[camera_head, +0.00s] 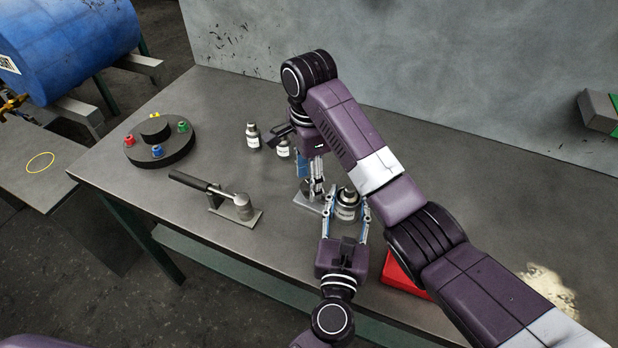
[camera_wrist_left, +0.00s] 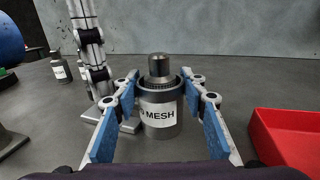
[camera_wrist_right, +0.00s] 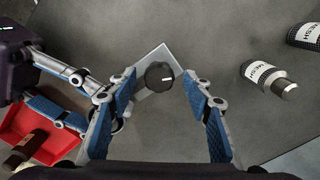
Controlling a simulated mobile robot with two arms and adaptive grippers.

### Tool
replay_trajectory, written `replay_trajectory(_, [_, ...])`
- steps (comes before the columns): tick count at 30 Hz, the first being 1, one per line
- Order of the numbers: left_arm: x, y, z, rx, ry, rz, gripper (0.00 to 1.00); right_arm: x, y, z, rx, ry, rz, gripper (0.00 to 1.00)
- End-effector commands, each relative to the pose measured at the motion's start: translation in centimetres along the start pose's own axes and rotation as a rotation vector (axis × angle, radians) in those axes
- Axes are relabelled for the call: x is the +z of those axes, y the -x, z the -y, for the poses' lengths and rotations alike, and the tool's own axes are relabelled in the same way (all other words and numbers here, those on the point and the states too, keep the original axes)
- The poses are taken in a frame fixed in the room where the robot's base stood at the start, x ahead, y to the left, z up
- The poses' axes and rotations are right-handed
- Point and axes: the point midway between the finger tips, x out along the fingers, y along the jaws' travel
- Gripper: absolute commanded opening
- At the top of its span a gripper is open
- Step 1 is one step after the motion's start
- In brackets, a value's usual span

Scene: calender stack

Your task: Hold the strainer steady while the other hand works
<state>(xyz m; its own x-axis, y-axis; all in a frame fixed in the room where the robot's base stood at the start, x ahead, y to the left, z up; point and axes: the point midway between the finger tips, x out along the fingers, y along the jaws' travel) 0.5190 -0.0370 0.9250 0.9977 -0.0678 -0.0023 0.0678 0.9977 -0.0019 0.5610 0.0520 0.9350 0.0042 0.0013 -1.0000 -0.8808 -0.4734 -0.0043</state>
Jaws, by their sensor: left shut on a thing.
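The strainer is a dark grey canister with a white MESH label (camera_wrist_left: 159,113) and a narrower dark top. It stands upright between the blue-padded fingers of my left gripper (camera_wrist_left: 161,88), which is shut on it. In the head view the strainer (camera_head: 347,208) and my left gripper (camera_head: 346,213) are near the table's front edge. My right gripper (camera_wrist_right: 160,78) is open, with a black round knob (camera_wrist_right: 159,76) on a pale plate (camera_wrist_right: 152,55) showing between its fingers. In the head view my right gripper (camera_head: 313,182) points down just behind the strainer.
A red tray (camera_head: 397,270) lies right of the strainer, partly hidden by my arm. Two small labelled canisters (camera_head: 253,136) stand behind. A black-handled press (camera_head: 236,208) and a round dark stand with coloured knobs (camera_head: 160,147) are to the left. A grey wall (camera_head: 430,60) closes the back.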

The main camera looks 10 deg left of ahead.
Motion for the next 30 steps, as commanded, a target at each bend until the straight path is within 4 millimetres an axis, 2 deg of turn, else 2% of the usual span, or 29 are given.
replay_trajectory(10, [-0.2,0.1,0.0,0.000,-0.004,-0.003,0.00,0.0,0.1,0.0,0.001,0.001,-0.001,0.46])
replay_trajectory(19, [-0.2,0.1,0.0,0.000,-0.004,-0.003,0.00,-0.2,2.3,0.0,0.000,0.001,-0.005,0.46])
replay_trajectory(30, [-0.2,0.1,0.0,0.000,-0.004,-0.002,0.00,-0.1,9.1,0.1,-0.001,-0.001,-0.004,0.46])
